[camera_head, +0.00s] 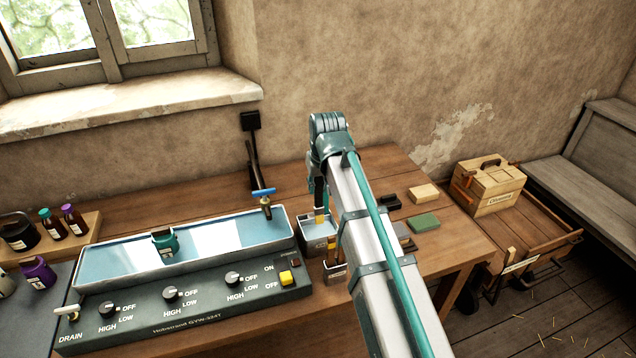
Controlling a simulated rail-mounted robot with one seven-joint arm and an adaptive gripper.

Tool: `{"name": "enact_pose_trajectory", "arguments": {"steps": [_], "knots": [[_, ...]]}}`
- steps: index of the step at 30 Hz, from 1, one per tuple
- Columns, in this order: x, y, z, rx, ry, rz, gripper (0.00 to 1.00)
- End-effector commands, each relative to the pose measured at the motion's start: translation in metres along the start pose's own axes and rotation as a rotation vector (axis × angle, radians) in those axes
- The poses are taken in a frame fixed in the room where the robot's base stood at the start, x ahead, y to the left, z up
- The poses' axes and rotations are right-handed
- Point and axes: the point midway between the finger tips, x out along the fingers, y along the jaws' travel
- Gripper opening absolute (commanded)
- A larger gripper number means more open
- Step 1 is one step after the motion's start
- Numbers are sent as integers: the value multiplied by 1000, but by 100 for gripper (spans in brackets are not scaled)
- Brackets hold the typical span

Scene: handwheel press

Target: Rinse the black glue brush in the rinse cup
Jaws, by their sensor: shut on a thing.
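My gripper (320,207) hangs down from my wrist, left of my arm's pale link, at the right end of the long basin. It is shut on a slim dark thing, which looks like the black glue brush (320,217); a small yellowish part of it shows. The brush points down into or just over a grey square cup (309,231) with pale content, which looks like the rinse cup. I cannot tell whether the bristles touch the liquid. My arm hides the cup's right side. A smaller holder (335,275) stands in front of it.
A blue-lined basin (120,262) with a knobbed control panel (200,306) fills the left. A green block (424,222) and a wooden block (424,192) lie right of my arm. A wooden box (489,187) stands beyond.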

Motion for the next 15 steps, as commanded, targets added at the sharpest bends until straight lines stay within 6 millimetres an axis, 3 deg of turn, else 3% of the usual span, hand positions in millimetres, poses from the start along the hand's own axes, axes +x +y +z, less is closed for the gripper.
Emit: {"name": "enact_pose_trajectory", "arguments": {"steps": [15], "knots": [[38, 0, 12, 0, -1, 0, 0]]}}
